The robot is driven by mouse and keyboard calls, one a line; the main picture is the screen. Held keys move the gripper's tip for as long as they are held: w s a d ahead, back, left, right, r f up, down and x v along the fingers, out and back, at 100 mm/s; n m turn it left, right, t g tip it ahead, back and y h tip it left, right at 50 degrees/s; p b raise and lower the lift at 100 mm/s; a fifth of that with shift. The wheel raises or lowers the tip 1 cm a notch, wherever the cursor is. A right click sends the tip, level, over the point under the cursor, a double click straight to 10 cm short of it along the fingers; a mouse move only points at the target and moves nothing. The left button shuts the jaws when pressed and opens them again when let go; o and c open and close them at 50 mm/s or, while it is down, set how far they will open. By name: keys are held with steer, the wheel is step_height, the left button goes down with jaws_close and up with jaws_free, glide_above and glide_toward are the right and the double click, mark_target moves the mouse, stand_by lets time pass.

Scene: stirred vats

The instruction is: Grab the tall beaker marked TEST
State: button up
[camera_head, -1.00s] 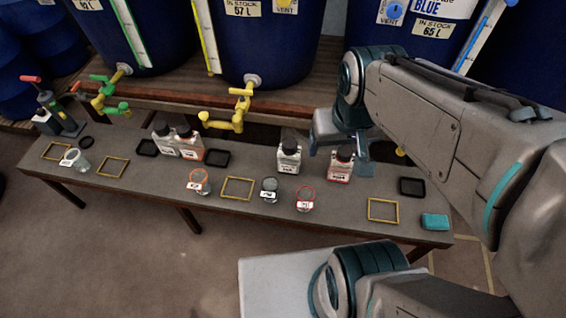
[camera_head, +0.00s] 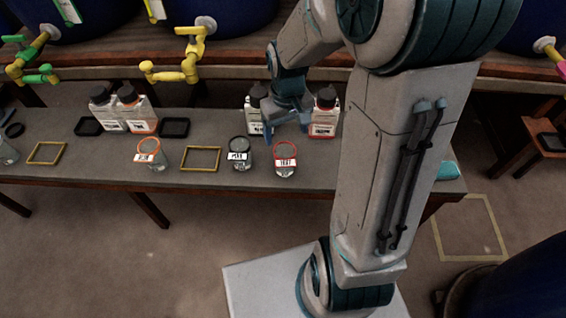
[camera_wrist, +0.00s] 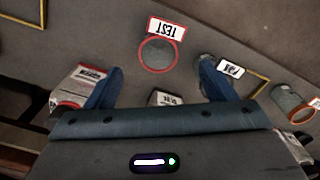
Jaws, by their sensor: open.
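The beaker marked TEST (camera_head: 285,165) stands on the grey bench, with a red ring at its rim and a white label. In the wrist view, the TEST beaker (camera_wrist: 158,54) is seen from above, ahead of the gap between my fingertips. My gripper (camera_head: 287,132) is open and empty, behind the beaker and between two white bottles in the head view. Its two blue fingers (camera_wrist: 160,84) show apart in the wrist view, not around the beaker. I cannot tell the exact height of the fingers above the bench.
A black-ringed beaker (camera_head: 239,155) stands close left of the TEST beaker; an orange-ringed beaker (camera_head: 150,154) is farther left. White bottles (camera_head: 256,115) and (camera_head: 325,115) stand either side of my gripper. A yellow frame (camera_head: 201,158) is on the bench. Yellow taps (camera_head: 180,72) overhang behind.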

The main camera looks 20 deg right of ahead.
mark_target(286, 163)
step_height(286, 163, down, 10)
steer(key=b, duration=0.3)
steer(key=shift+w, duration=0.15)
steer(key=shift+w+d+f+b, duration=0.1)
steer(key=shift+f+b, duration=0.65)
steer(key=shift+f, duration=0.6)
steer(key=shift+w+f+b, duration=0.1)
steer(key=shift+f+b, duration=0.65)
steer(key=shift+f, duration=0.6)
steer(key=shift+r, duration=0.1)
steer(key=c, duration=1.1)
